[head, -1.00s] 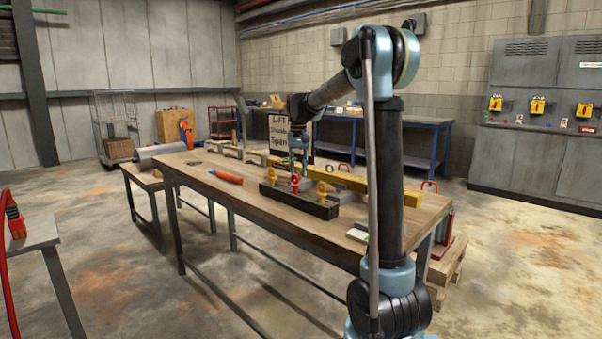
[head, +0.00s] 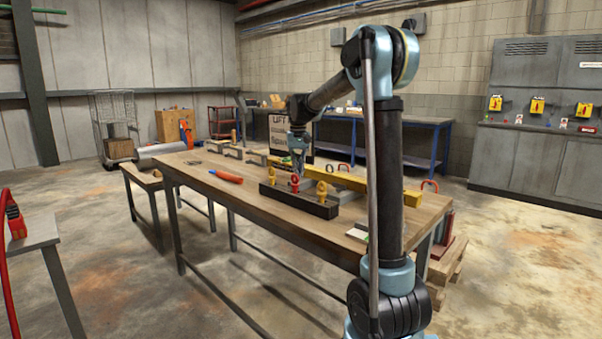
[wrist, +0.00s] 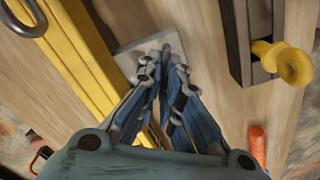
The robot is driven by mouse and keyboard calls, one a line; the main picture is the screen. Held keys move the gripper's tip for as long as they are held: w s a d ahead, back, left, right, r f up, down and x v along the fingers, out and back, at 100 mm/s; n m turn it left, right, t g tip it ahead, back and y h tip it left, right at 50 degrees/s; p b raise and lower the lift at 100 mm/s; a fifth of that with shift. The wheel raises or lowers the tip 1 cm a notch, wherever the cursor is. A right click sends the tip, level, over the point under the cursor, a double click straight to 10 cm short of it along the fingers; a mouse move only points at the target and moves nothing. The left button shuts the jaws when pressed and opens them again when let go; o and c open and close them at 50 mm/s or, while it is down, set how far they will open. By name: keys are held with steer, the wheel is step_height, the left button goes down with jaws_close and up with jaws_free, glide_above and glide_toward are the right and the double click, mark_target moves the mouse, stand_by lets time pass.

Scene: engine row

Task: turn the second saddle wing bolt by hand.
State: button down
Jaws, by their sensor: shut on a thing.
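A dark rail (head: 312,206) on the bench carries a row of three wing bolts. The middle one, the second, is red (head: 295,183); the end ones are yellow, at the left (head: 272,174) and the right (head: 322,189). My gripper (head: 298,168) points down just behind the red bolt in the head view. In the wrist view its fingers (wrist: 168,50) come together over a pale grey plate (wrist: 128,58), left of the rail (wrist: 240,40) and one yellow bolt (wrist: 288,66). The fingers are shut; what lies between them is hidden. The red bolt is not visible in the wrist view.
A long yellow beam (head: 345,177) lies behind the rail, and also along the left of the wrist view (wrist: 78,55). An orange-handled tool (head: 228,177) lies on the bench at left. The bench top (head: 215,190) around that tool is largely clear.

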steer(key=n, duration=0.6)
steer(key=shift+d+n, duration=0.1)
steer(key=shift+n, duration=0.2)
stand_by(0.4)
steer(key=c, duration=1.8)
jaws_free()
step_height(320, 180, up, 12)
steer(key=shift+w+f, duration=0.1)
